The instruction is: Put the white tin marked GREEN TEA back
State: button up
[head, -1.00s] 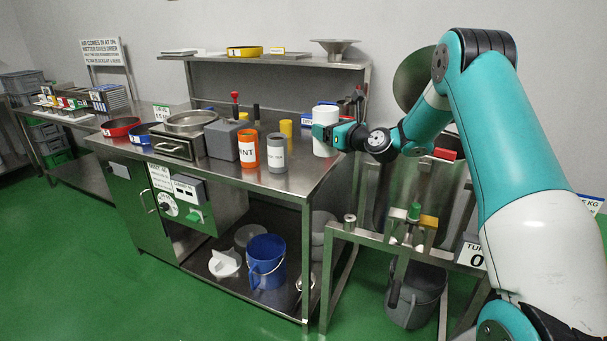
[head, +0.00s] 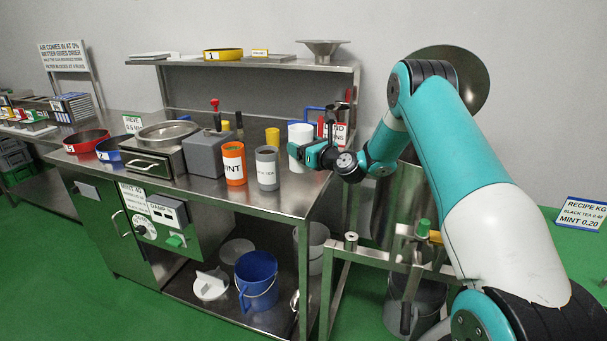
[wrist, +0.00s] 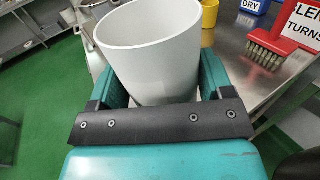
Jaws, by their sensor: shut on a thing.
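My gripper (head: 312,152) is shut on a white tin (head: 298,140) above the right end of the steel bench. In the wrist view the white tin (wrist: 150,45) sits upright between the two teal fingers, and its open top looks empty inside. No lettering shows on the side of the tin that I see. An orange tin marked MINT (head: 233,163) and a grey tin (head: 267,168) with partly readable TEA lettering stand on the bench to the left of my gripper. I cannot tell whether the white tin touches the bench.
A grey block (head: 205,155), a sieve unit (head: 155,150) and red (head: 87,141) and blue sieve rings fill the bench's left part. A yellow cup (head: 272,137) stands behind. A red brush (wrist: 278,45) and signs are near the tin. The front right bench corner (head: 300,200) is clear.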

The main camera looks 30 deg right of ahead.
aim_at(304, 172)
notch_tip(304, 172, down, 8)
jog(key=shift+f, duration=0.25)
jog(key=shift+f, duration=0.1)
jog(key=o, duration=0.9)
jog(key=shift+o, duration=0.2)
